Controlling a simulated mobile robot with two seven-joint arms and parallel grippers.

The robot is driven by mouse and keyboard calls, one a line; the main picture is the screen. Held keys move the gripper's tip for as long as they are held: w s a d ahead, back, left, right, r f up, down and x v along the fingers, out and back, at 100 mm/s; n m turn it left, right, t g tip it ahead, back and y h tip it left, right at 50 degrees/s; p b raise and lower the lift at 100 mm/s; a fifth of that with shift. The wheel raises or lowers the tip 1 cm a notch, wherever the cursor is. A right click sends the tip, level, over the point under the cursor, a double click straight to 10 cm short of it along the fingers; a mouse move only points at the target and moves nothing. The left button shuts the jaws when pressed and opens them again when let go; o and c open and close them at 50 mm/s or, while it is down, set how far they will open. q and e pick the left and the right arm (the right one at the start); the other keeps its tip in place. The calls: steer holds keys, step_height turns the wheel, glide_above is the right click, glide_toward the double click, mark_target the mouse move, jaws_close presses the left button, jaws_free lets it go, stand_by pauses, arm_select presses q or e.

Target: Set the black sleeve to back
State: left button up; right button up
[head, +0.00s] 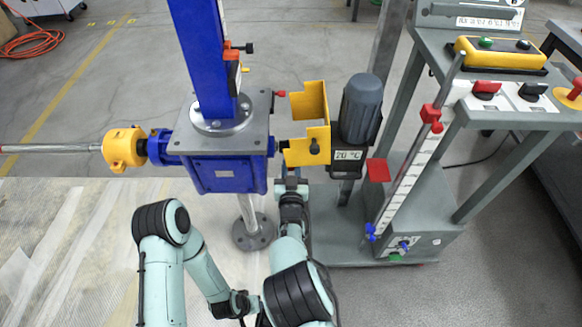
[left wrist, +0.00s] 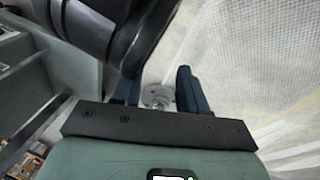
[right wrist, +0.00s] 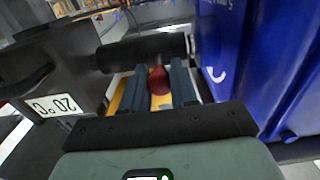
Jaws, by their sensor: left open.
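The black sleeve (right wrist: 125,53) shows in the right wrist view as a thick dark cylinder lying across the gap between the grey motor and the blue gearbox (right wrist: 255,65). A dark red knob (right wrist: 159,80) shows just below it. My right gripper (right wrist: 160,72) has its fingers on both sides of this knob, with no clear gap. In the head view the right gripper (head: 291,174) is below the yellow guard (head: 308,120), and the knob is hidden. My left gripper (head: 235,304) is open and empty, low in the head view; its open fingers show in the left wrist view (left wrist: 158,88).
The blue column (head: 205,60) rises above the gearbox. The grey motor (head: 360,110) with a 20 °C display stands right of the guard. A trolley (head: 440,165) with a scale, switches and red clamp stands further right. A yellow collar (head: 123,149) sits on the left shaft.

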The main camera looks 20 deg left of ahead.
jaws_close()
arm_select(q)
steer(key=shift+w+r+t+p, duration=0.3)
steer(key=shift+w+r, duration=0.2)
steer(key=shift+w, duration=0.05)
arm_select(e)
steer(key=w+d, duration=0.2)
steer(key=d, duration=0.4)
steer(key=shift+d, duration=0.4)
steer(key=o, duration=0.7)
jaws_free()
steer(key=shift+d, duration=0.1)
arm_select(q)
steer(key=shift+d, duration=0.1)
arm_select(e)
steer(key=shift+s, duration=0.15)
